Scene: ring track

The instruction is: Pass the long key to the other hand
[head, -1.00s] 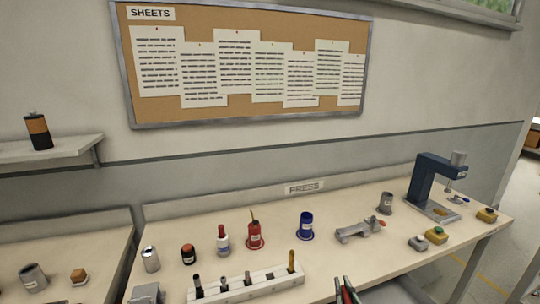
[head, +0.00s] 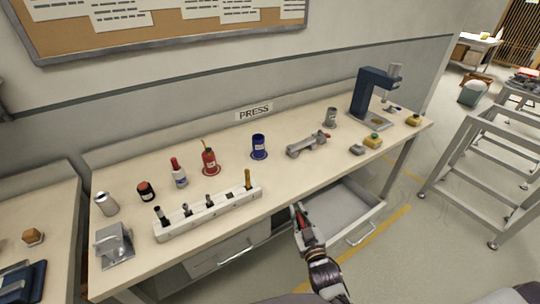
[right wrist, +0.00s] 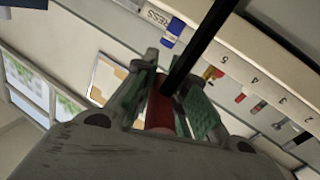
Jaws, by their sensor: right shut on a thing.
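My right gripper (head: 299,211) is in front of the bench, by its front edge and at the left side of an open drawer. It also shows in the right wrist view (right wrist: 172,95), with its fingers closed around the red handle of the long key (right wrist: 163,112). The key's black shaft runs up past the fingertips in that view. In the head view only a little red of the key shows between the fingers, and its shaft is hard to make out. My left gripper is in neither view.
An open, empty-looking drawer (head: 345,203) juts from the bench (head: 290,175). A white rack (head: 210,213) with several upright pieces stands near the front edge. Bottles, a clamp (head: 307,145) and a blue press (head: 368,95) stand behind.

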